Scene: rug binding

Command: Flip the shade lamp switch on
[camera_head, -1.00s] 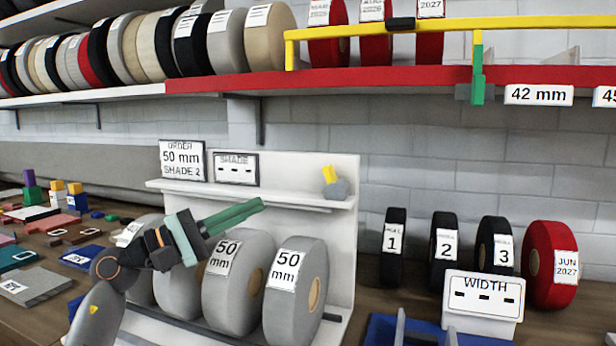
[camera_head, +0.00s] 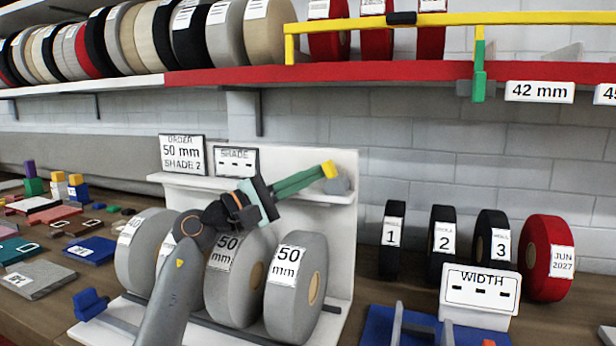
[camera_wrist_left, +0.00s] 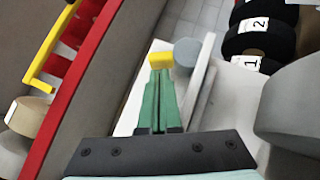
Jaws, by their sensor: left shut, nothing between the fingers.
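The shade lamp switch is a yellow lever (camera_head: 329,169) on a grey round base (camera_head: 341,186), at the right end of the white stand's small shelf (camera_head: 300,192). My left gripper (camera_head: 322,173) is shut and empty, its green fingers reaching right along the shelf. Its fingertips are at the yellow lever and look to touch it. The wrist view shows the lever (camera_wrist_left: 160,61) right at the fingertips, with the grey base (camera_wrist_left: 187,54) beside it. The SHADE display (camera_head: 236,162) shows only dashes. My right gripper is not in view.
Grey 50 mm rolls (camera_head: 296,288) stand below the small shelf, under my left arm. An order sign (camera_head: 183,156) stands left of the display. A red shelf (camera_head: 400,75) with a yellow bar (camera_head: 450,22) runs above. Black rolls (camera_head: 391,240) and a WIDTH display (camera_head: 480,296) are at right.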

